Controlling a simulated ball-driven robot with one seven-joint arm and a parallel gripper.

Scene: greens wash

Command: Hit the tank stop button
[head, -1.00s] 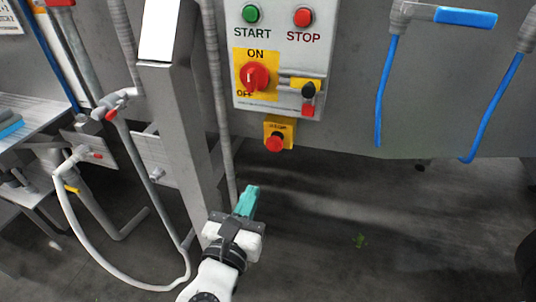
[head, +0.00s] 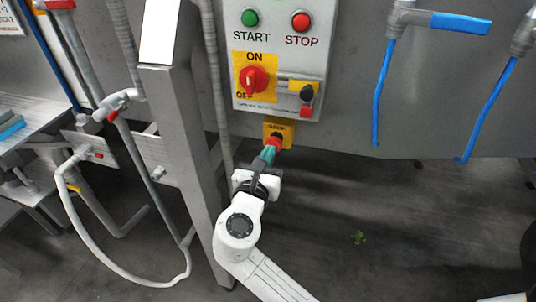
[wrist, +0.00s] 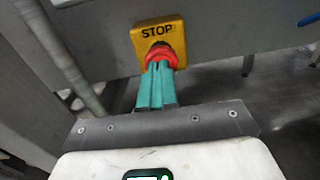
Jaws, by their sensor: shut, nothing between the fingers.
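A yellow box marked STOP (wrist: 157,34) with a red mushroom button (wrist: 160,55) is fixed low on the steel tank wall. In the head view the same yellow box (head: 287,131) sits below the control panel, and its red button (head: 275,142) is partly covered by my fingers. My gripper (head: 268,152) is shut and empty, its teal fingertips at the button's face. In the wrist view the fingertips (wrist: 157,68) overlap the lower middle of the button. They look to be touching it; whether it is pushed in I cannot tell.
The control panel (head: 285,60) above has a green START button (head: 250,18), a red STOP button (head: 300,21) and a red rotary switch (head: 254,80). A steel post (head: 185,130) stands close left of my arm. Blue-handled valves (head: 460,22) hang right. The floor at right is open.

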